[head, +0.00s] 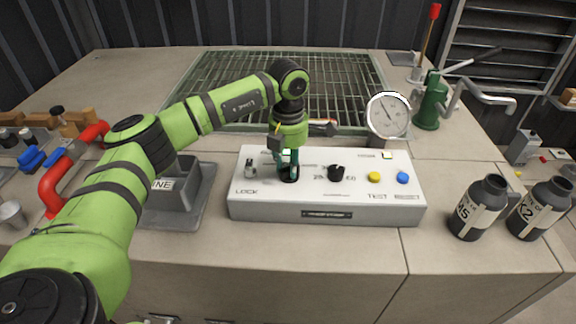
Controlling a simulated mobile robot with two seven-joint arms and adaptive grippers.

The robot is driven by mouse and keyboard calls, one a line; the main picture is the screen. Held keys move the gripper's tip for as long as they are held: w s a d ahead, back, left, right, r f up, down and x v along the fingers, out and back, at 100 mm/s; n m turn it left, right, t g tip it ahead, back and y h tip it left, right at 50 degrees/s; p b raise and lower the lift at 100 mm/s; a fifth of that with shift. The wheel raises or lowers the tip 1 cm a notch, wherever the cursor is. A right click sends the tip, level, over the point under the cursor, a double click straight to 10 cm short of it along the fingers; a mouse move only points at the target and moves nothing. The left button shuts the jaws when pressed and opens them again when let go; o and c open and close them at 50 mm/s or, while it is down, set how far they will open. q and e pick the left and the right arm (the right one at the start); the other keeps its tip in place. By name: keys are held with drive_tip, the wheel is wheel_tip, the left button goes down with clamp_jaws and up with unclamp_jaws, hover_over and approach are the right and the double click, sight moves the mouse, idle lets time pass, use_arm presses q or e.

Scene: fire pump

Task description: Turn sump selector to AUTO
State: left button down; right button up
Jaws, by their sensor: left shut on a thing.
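A white control box (330,212) stands on the counter. It carries a small lock switch at its left, a black knob (337,173) near its middle, a yellow button (374,177) and a blue button (402,177). My left gripper (289,172) points down at the box and is shut on a second black knob (289,176), left of the middle knob. The fingers hide most of that knob and its label, so its setting cannot be read. My right gripper is not in view.
Behind the box are a green grating (345,85), a round gauge (388,115) and a green hand pump (432,105). Two dark bottles (479,207) stand at the right. A grey holder (175,200) and a red pipe (52,185) are at the left. The counter before the box is clear.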

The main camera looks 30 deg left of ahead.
sight(288, 166)
use_arm(q)
drive_tip(key=shift+m, duration=0.5)
drive_tip(key=c, duration=1)
unclamp_jaws()
wheel_tip(288, 166, up, 12)
drive_tip(key=shift+r, duration=0.1)
